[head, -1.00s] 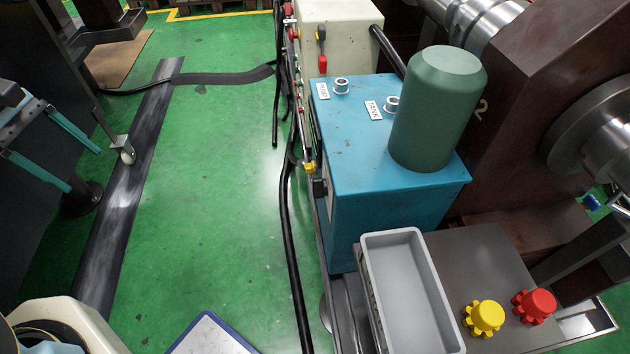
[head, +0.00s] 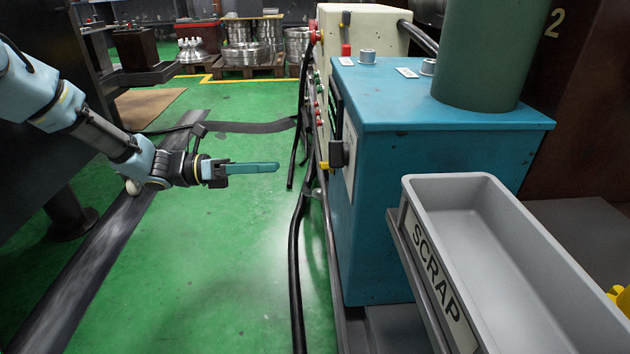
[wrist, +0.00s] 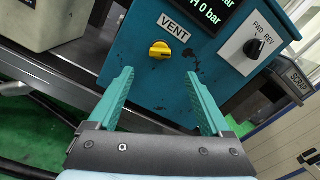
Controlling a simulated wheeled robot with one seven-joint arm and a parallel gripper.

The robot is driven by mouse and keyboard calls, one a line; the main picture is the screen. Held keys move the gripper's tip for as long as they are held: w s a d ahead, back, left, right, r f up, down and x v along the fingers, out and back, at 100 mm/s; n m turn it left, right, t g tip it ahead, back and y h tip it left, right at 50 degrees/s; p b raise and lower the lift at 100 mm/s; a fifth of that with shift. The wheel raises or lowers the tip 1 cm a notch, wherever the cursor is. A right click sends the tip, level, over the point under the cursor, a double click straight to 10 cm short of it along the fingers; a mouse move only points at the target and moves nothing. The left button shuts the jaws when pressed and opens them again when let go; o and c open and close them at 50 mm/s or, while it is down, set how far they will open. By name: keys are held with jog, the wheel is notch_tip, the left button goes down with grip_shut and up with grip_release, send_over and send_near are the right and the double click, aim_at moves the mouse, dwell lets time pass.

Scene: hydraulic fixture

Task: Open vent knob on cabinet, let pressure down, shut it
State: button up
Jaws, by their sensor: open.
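The yellow vent knob (wrist: 160,50) shows in the wrist view on the blue cabinet's front face, just below the VENT label (wrist: 174,28). In the head view, a small yellow piece (head: 324,166) at the left face of the blue cabinet (head: 450,160) appears to be this knob, seen edge-on. A dark display (wrist: 213,15) above it is partly cut off; its lower line ends in "0 bar". My gripper (wrist: 159,74) is open and empty, its green fingers pointing at the panel with the knob between their lines, apart from it. In the head view my gripper (head: 276,167) is left of the cabinet.
A FWD/REV switch (wrist: 255,47) sits right of the knob. A grey SCRAP tray (head: 412,205) stands before the cabinet, which carries a green cylinder (head: 490,55). Black hoses (head: 296,250) run along the cabinet's left side. The green floor (head: 230,270) beside them is open.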

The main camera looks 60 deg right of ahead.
aim_at(326, 166)
jog(key=b+x, duration=0.2)
jog(key=x, duration=0.8)
jog(key=shift+s+d+b, duration=0.2)
jog(key=shift+s+b, duration=0.05)
jog(key=shift+b, duration=0.15)
jog(key=shift+c, duration=0.3)
grip_shut()
